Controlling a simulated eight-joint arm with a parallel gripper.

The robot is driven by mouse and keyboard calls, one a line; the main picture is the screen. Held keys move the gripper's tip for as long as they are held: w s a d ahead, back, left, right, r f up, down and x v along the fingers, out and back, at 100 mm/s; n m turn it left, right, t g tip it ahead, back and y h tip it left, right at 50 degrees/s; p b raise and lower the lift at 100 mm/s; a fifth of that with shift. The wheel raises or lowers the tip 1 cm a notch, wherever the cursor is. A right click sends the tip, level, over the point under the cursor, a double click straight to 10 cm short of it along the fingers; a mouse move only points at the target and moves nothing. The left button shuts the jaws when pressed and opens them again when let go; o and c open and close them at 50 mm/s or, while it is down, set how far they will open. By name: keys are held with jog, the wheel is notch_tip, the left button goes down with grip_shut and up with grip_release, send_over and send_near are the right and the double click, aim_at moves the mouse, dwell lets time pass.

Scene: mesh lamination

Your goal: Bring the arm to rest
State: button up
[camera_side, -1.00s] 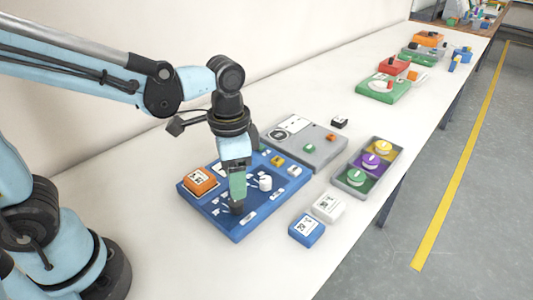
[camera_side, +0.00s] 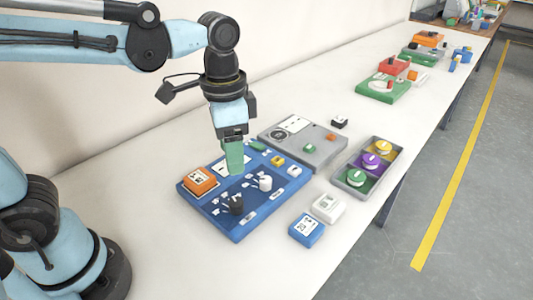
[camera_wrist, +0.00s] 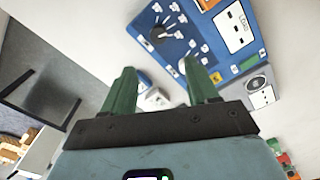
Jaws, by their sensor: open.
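My gripper (camera_side: 234,172) hangs above the blue board, fingers pointing down. Its green fingers stand apart with nothing between them in the wrist view (camera_wrist: 160,82). The blue board (camera_side: 232,235) lies on the table under my gripper. It carries a black knob (camera_side: 235,205), a white knob (camera_side: 265,183) and an orange block (camera_side: 199,181) with a label. The black knob also shows in the wrist view (camera_wrist: 158,32), clear of my fingers. My fingers hide part of the board's far side in the side view.
A grey board (camera_side: 318,157) lies behind the blue one. A tray (camera_side: 341,176) with purple, green and yellow round pieces stands to the right. White (camera_side: 328,207) and blue (camera_side: 306,229) blocks lie in front of it. The left table front is clear.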

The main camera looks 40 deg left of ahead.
jog(key=s+a+f+n+t, duration=0.1)
jog(key=a+f+n+t, duration=0.1)
jog(key=a+n+t, duration=0.4)
jog(key=shift+a+t, duration=0.5)
jog(key=shift+a, duration=0.6)
jog(key=shift+f, duration=0.1)
